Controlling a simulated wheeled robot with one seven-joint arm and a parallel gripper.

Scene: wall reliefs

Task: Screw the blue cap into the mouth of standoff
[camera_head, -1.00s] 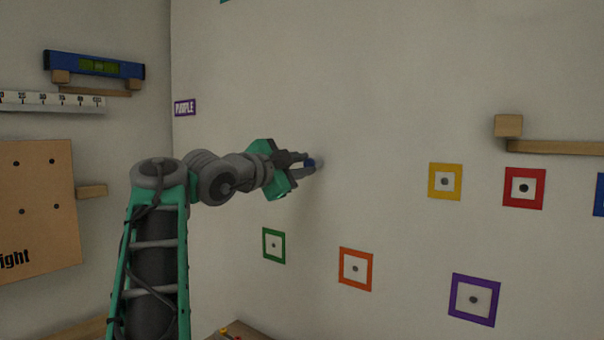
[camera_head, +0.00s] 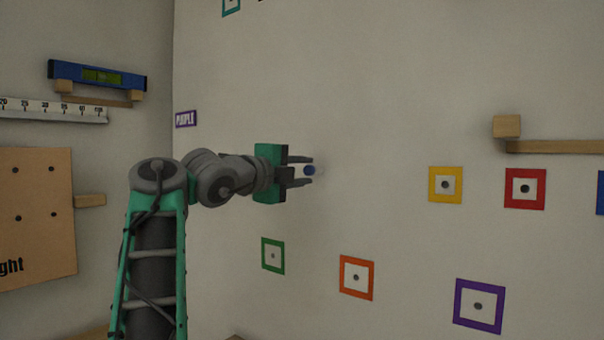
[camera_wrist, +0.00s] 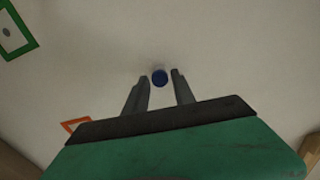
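The blue cap (camera_head: 309,170) sits at the wall between the fingertips of my gripper (camera_head: 303,171). In the wrist view the blue cap (camera_wrist: 160,77) shows as a round dark blue disc, with my gripper (camera_wrist: 158,80) fingers on either side and a visible gap at each side. The gripper is open around the cap. A small pale piece, likely the standoff (camera_head: 319,170), shows just behind the cap against the wall. Its mouth is hidden by the cap, so I cannot tell how deep the cap sits.
Coloured square frames with dark holes are on the wall: yellow (camera_head: 445,185), red (camera_head: 525,188), green (camera_head: 273,255), orange (camera_head: 356,277) and purple (camera_head: 478,305). A wooden ledge (camera_head: 555,147) juts out at right. A blue level (camera_head: 97,75) rests on the left wall. Wall around the cap is bare.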

